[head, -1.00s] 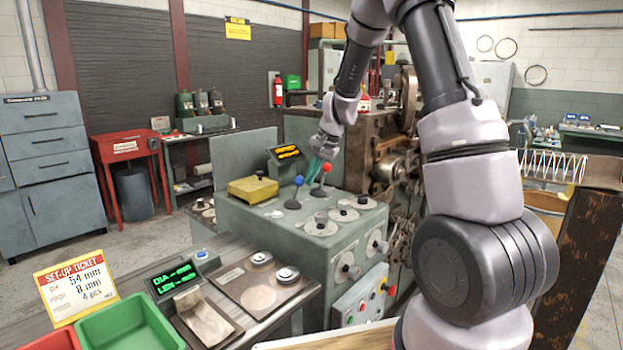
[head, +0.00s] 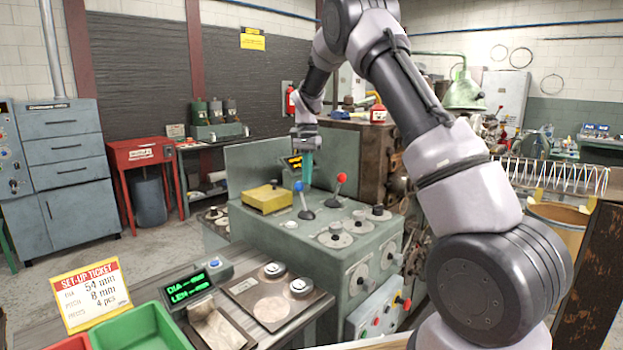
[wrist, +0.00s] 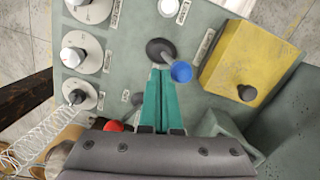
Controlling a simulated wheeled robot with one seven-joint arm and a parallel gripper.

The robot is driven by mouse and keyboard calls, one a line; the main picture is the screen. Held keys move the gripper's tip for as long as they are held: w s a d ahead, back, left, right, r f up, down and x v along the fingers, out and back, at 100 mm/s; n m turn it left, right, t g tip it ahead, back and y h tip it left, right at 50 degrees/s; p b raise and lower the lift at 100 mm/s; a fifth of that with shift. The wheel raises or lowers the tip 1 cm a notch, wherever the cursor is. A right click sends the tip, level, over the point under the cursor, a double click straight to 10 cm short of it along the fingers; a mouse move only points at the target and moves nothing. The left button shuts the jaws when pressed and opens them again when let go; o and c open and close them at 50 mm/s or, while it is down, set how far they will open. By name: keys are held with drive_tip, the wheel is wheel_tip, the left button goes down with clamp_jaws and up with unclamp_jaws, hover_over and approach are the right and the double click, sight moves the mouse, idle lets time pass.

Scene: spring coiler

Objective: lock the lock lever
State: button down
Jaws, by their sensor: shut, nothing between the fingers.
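Two levers stand on the green machine top; I cannot read which one is labelled the lock lever. The blue-knobbed lever (head: 299,187) leans left in the head view; it also shows in the wrist view (wrist: 181,72), tilted away from its black base. The red-knobbed lever (head: 341,178) leans right; its knob is partly hidden by my gripper in the wrist view (wrist: 113,126). My gripper (head: 308,178) points down, shut and empty, behind the blue lever. In the wrist view its teal fingertips (wrist: 161,74) appear close to the blue lever's shaft; I cannot tell whether they touch.
A yellow block (head: 267,198) sits beside the blue lever. Several dials (head: 335,236) line the green console (head: 300,250). A display (head: 190,287), a set-up ticket (head: 90,293) and a green bin (head: 140,328) are in front.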

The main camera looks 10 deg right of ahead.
drive_tip(key=shift+w+a, duration=0.4)
drive_tip(key=shift+w, duration=0.05)
drive_tip(key=shift+w+a, duration=0.1)
drive_tip(key=shift+a, duration=0.1)
drive_tip(key=shift+r, duration=0.1)
wheel_tip(320, 180, up, 11)
drive_tip(key=d, duration=0.2)
drive_tip(key=shift+r, duration=0.15)
idle(0.3)
drive_tip(key=shift+d+r, duration=0.1)
drive_tip(key=shift+d, duration=0.05)
